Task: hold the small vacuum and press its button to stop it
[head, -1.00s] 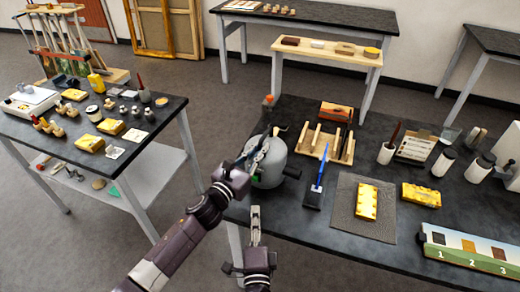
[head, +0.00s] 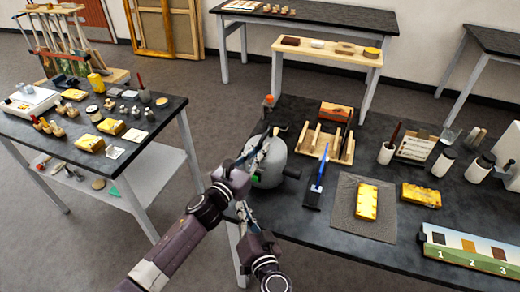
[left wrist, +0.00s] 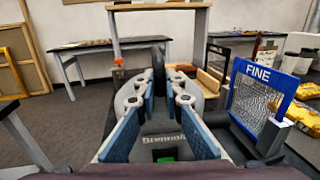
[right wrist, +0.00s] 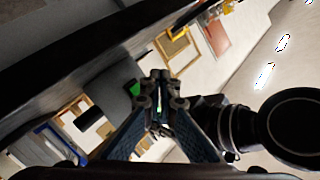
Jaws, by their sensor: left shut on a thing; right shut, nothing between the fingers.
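The small vacuum (head: 270,168) is a grey rounded body at the left front corner of the dark table. My left gripper (head: 262,143) is shut on its upper part. In the left wrist view, the grey body with dark lettering (left wrist: 163,138) shows between the blue finger pads, with a green button (left wrist: 165,156) below the lettering. My right gripper (head: 241,208) is shut and empty, just below and left of the vacuum. In the right wrist view, its closed fingertips (right wrist: 160,80) are beside the green button (right wrist: 136,89); whether they touch the vacuum cannot be told.
A wooden rack (head: 325,143) stands behind the vacuum. A side table (head: 165,118) with small items stands at left, across a floor gap.

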